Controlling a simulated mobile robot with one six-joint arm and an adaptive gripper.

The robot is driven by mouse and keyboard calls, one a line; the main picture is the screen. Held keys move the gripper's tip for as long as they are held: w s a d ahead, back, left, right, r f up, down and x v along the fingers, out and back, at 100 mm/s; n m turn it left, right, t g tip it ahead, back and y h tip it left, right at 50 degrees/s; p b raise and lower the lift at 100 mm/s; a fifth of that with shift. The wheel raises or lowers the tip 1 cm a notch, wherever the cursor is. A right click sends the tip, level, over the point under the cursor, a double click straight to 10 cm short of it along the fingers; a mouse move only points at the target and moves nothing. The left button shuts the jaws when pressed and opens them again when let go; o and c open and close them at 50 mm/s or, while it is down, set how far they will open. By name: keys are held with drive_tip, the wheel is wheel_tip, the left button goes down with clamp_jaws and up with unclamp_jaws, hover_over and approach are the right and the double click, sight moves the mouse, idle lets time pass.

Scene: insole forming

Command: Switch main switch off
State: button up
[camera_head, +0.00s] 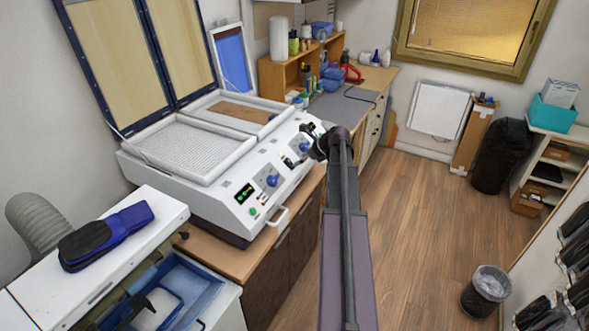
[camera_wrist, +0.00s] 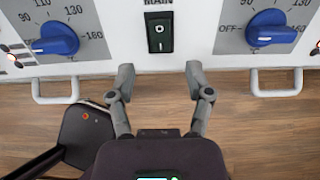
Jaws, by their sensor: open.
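The main switch (camera_wrist: 159,32) is a black rocker under the label MAIN on the white front panel of the forming machine (camera_wrist: 105,20). In the wrist view it is at the top middle, with an O mark above an I mark; I cannot tell which half is pressed in. My gripper (camera_wrist: 159,78) is open and empty, its two grey fingers spread to either side below the switch, apart from it. In the head view the machine (camera_head: 225,205) stands left of centre, and my dark gripper (camera_head: 316,148) is beside its front panel; the fingertips are unclear there.
Blue dials (camera_wrist: 56,39) and (camera_wrist: 267,30) flank the switch, with white handles (camera_wrist: 55,92) and (camera_wrist: 277,88) below them. In the head view a wooden shelf unit (camera_head: 280,75) stands behind the machine. The wooden floor (camera_head: 420,220) to the right is mostly clear, with a small bin (camera_head: 485,292) near the shelves.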

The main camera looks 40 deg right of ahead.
sight(292, 165)
drive_tip(key=shift+b+x, duration=1.3)
drive_tip(key=shift+x, duration=1)
drive_tip(key=shift+c, duration=0.2)
clamp_jaws()
